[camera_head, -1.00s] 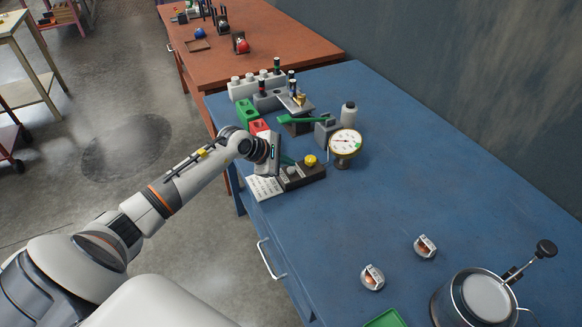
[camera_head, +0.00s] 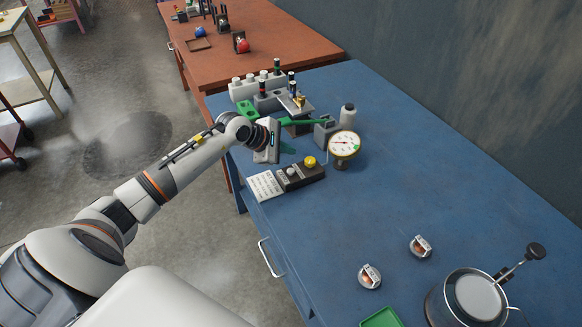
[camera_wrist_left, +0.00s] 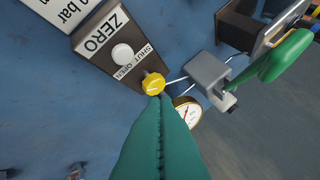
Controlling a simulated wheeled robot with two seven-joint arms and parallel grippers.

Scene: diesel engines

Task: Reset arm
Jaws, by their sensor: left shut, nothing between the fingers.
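My left gripper (camera_head: 287,148) reaches over the near-left edge of the blue bench (camera_head: 420,175). Its green fingers (camera_wrist_left: 160,110) are pressed together and empty in the left wrist view. A dark control box with a white button and a yellow knob (camera_head: 310,161) lies just below and right of the gripper. In the left wrist view the knob (camera_wrist_left: 153,84) appears just beyond the fingertips, and the box reads ZERO and SHUT OPEN. A round dial gauge (camera_head: 344,144) stands to the right of the box. My right gripper is not in view.
Behind are a grey block with a green lever (camera_head: 300,121), a white bottle (camera_head: 347,112) and a green block (camera_head: 246,108). A white card (camera_head: 265,186) lies beside the box. A metal pot (camera_head: 470,297) and two small round parts (camera_head: 420,246) are nearer. The middle bench is clear.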

